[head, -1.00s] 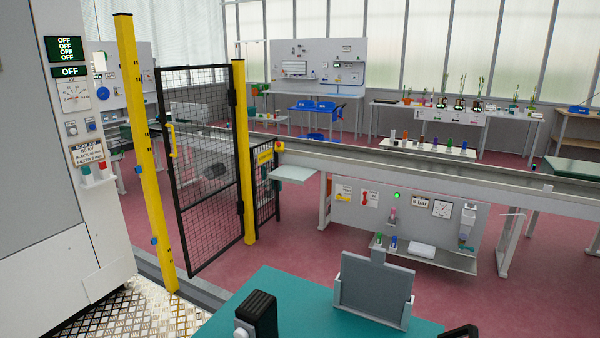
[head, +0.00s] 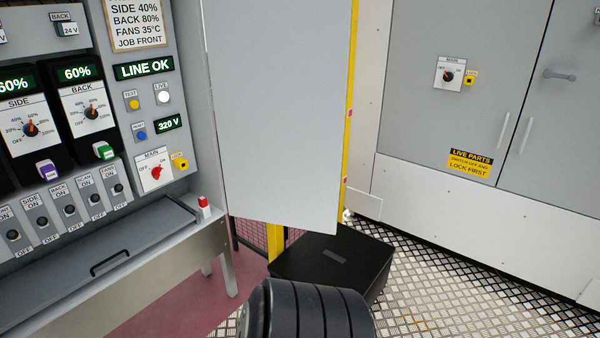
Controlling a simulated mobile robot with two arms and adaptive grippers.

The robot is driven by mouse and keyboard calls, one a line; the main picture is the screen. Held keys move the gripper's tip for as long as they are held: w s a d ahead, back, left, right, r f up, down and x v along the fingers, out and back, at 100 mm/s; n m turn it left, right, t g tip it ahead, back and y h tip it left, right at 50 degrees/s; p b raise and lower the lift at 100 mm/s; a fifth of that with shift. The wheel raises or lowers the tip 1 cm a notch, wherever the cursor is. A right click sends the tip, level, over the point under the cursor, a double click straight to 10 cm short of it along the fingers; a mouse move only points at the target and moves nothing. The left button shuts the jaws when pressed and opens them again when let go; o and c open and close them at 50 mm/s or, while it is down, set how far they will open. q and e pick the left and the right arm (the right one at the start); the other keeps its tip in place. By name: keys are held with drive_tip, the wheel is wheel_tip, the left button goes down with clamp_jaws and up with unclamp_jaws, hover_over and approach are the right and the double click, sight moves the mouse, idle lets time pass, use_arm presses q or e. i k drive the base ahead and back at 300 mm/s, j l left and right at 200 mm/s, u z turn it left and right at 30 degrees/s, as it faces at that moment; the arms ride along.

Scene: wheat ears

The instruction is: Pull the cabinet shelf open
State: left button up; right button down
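A grey sloping shelf (head: 60,288) sits below the switch panel at the left of the head view. A black bar handle (head: 110,262) is on it. I cannot tell for sure whether this is the cabinet shelf of the task, or whether it is pulled out. A grey cabinet (head: 440,125) with upright pale handles stands at the right; its two doors look shut and no shelf shows in it. Neither of my grippers can be made out, and nothing is seen touching the shelf handle.
A switch panel (head: 158,72) with dials and a red MAIN knob rises above the shelf. A large plain grey panel (head: 275,110) stands in the middle beside a yellow post (head: 352,70). A black box (head: 325,250) is below it. Checkered metal floor (head: 425,265) is clear at the right.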

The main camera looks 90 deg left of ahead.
sight(25, 291)
drive_tip(key=u, duration=4.1)
